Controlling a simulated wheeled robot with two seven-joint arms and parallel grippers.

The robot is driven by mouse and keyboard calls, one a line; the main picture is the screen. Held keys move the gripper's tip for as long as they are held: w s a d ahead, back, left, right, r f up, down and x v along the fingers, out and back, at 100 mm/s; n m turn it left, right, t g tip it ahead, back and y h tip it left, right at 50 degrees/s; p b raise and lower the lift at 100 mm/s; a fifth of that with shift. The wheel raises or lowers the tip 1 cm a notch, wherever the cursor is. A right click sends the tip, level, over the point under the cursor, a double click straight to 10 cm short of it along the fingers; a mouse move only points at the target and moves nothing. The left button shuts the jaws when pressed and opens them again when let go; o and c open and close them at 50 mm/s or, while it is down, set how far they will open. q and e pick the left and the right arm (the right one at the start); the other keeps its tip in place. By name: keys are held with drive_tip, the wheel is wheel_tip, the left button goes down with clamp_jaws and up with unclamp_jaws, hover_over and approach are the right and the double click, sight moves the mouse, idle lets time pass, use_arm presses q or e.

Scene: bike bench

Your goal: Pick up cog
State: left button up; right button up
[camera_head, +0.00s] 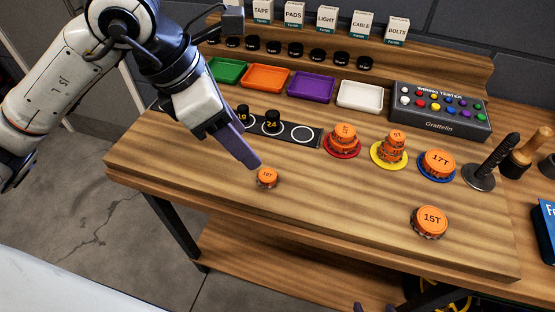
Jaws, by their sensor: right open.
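Several orange-topped cogs are on the wooden bench. A small cog (267,177) lies alone near the front left edge; its label is too small to read surely. A larger cog marked 15T (430,222) lies alone at the front right. A 17T cog (438,163) sits on a blue disc. Cogs are stacked on a yellow disc (375,158) and on a red disc (330,150). My left gripper (252,161) points down just behind the small cog, its purple fingers seen edge-on, so the gap is hidden.
A dark strip (283,130) with black pieces and a white ring lies behind the left gripper. Colored trays (311,87) and a wiring tester (440,110) stand behind. A black post (490,163) stands at right. The front middle bench (345,200) is clear.

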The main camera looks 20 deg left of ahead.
sight(268, 175)
use_arm(q)
drive_tip(key=x, duration=0.3)
drive_tip(key=p+x, duration=0.1)
drive_tip(key=x, duration=0.2)
drive_tip(key=s+x, duration=0.1)
drive_tip(key=x, duration=0.3)
drive_tip(key=shift+d, duration=0.1)
drive_tip(key=c, duration=1.1)
